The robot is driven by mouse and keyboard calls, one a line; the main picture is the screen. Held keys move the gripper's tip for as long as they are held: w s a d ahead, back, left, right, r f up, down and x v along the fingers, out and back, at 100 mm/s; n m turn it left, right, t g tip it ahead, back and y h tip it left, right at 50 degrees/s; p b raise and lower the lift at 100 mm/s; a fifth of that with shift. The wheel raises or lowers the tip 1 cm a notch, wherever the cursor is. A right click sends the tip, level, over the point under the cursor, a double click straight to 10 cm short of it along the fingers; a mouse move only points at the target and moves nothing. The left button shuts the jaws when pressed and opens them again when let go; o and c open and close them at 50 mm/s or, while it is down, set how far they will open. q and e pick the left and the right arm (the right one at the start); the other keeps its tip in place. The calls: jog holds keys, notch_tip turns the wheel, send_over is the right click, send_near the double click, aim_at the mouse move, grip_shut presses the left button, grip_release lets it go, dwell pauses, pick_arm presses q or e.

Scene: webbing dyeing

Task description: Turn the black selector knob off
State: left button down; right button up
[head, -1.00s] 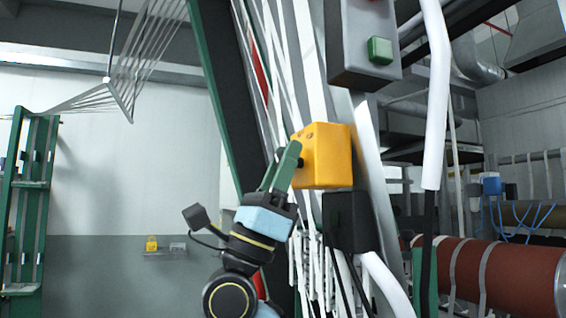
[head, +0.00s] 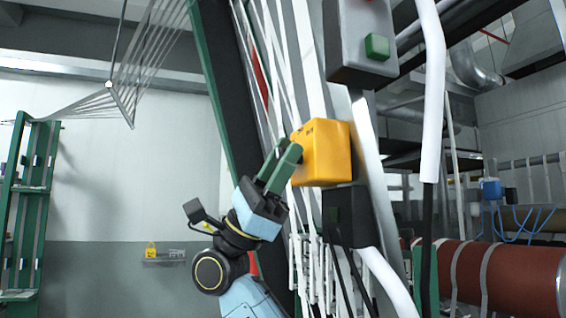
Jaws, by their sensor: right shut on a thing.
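A yellow box (head: 328,152) is mounted on the machine frame in the middle of the head view. The black selector knob is on its left face and is mostly hidden by my fingers. My right gripper (head: 294,158) comes up from below left. Its green fingers reach the left face of the yellow box and are shut on the knob. The knob's pointing direction cannot be made out. My left gripper is not in view.
A grey box with a green button (head: 376,47) hangs above right of the yellow box. White cords and slanted frame beams stand close behind my gripper. A red roller (head: 500,275) is at right. Open room lies to the left.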

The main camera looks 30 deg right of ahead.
jog(key=m+y+p, duration=0.2)
jog(key=m+y, duration=0.3)
jog(key=y, duration=0.1)
jog(key=shift+r+g, duration=0.1)
jog(key=shift+g, duration=0.2)
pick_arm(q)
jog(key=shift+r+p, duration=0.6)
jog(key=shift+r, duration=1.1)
pick_arm(e)
jog(key=shift+m+y, duration=0.9)
jog(key=shift+t, duration=0.4)
jog(key=o, duration=0.9)
jog(key=shift+o, duration=0.2)
jog(key=shift+f, duration=0.2)
